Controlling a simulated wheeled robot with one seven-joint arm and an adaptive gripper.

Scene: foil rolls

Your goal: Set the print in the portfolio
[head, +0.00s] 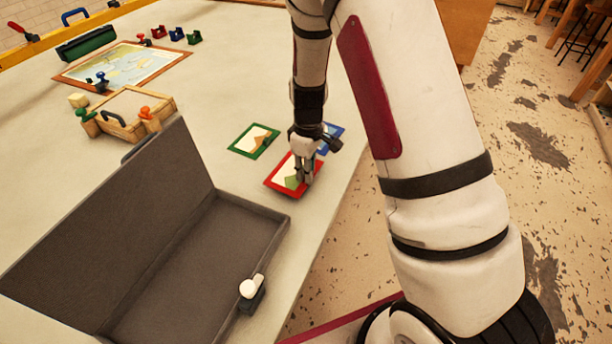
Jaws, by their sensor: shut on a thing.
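The portfolio (195,257) is an open grey case on the table, lower left, with its lid (120,215) raised at the left and its tray empty. A red-bordered print (279,184) is under my gripper (304,180), just beyond the portfolio's far right corner. My gripper points down and is shut on the red print; I cannot tell whether the print is lifted off the table. A green-bordered print (254,141) lies flat behind it to the left. A blue-bordered print (334,131) lies behind my gripper, partly hidden by it.
A white-knobbed dark piece (252,293) is at the portfolio's near right edge. A wooden box (125,112) with coloured knobs stands behind the lid. A framed map (122,65) and several coloured stamps lie farther back. The table's right edge is close to the prints.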

